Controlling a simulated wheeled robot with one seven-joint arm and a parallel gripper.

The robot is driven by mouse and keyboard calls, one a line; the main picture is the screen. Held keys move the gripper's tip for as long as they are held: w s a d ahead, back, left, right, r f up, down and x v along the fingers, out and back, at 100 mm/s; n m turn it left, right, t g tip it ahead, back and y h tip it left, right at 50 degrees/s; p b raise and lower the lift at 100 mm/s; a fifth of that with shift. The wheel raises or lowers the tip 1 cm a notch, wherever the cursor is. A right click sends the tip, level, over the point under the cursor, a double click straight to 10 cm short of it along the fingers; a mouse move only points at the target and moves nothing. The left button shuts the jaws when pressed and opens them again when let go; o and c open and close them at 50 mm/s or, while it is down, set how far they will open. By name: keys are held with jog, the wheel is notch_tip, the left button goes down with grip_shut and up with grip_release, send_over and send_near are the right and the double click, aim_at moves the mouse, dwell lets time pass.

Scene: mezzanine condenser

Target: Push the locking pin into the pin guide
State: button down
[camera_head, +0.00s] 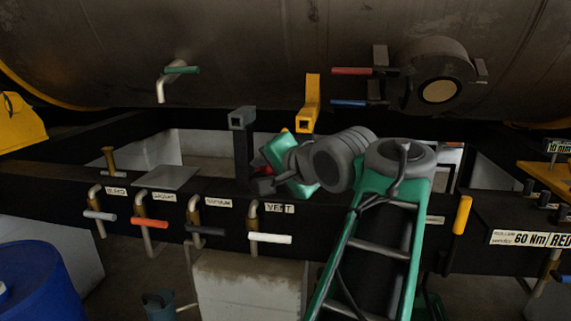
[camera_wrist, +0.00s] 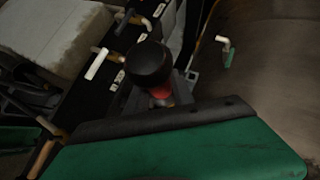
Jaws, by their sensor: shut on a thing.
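The locking pin (camera_wrist: 150,66) shows in the wrist view with a round black head and a red part below it. Only a small red patch (camera_head: 258,166) shows beside my gripper in the head view. My gripper (camera_head: 265,180) is shut, and the pin stands right at its black edge in the wrist view. A dark grey upright post with a square hollow head (camera_head: 242,120) stands just left of my gripper. I cannot tell whether this is the pin guide. My gripper hides the pin's lower end and whatever it meets.
A yellow square-ended bracket (camera_head: 308,105) hangs above my gripper. Several valve taps, one with a white handle (camera_head: 270,238), line the dark beam's front. The large tank (camera_head: 240,50) overhangs the back. A blue drum (camera_head: 35,285) stands lower left.

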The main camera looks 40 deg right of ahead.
jog(key=s, duration=0.1)
jog(key=s+d+r, duration=0.1)
jog(key=s+r, duration=0.1)
jog(key=s, duration=0.1)
jog(key=shift+d, duration=0.2)
jog(key=shift+s+a, duration=0.1)
jog(key=shift+w+d+p, duration=0.5)
jog(key=shift+w+d, duration=0.15)
jog(key=shift+d, duration=0.25)
jog(key=shift+d, duration=0.1)
jog(key=shift+w+d+p, duration=0.65)
jog(key=shift+w+d, duration=0.45)
jog(key=shift+d, duration=0.25)
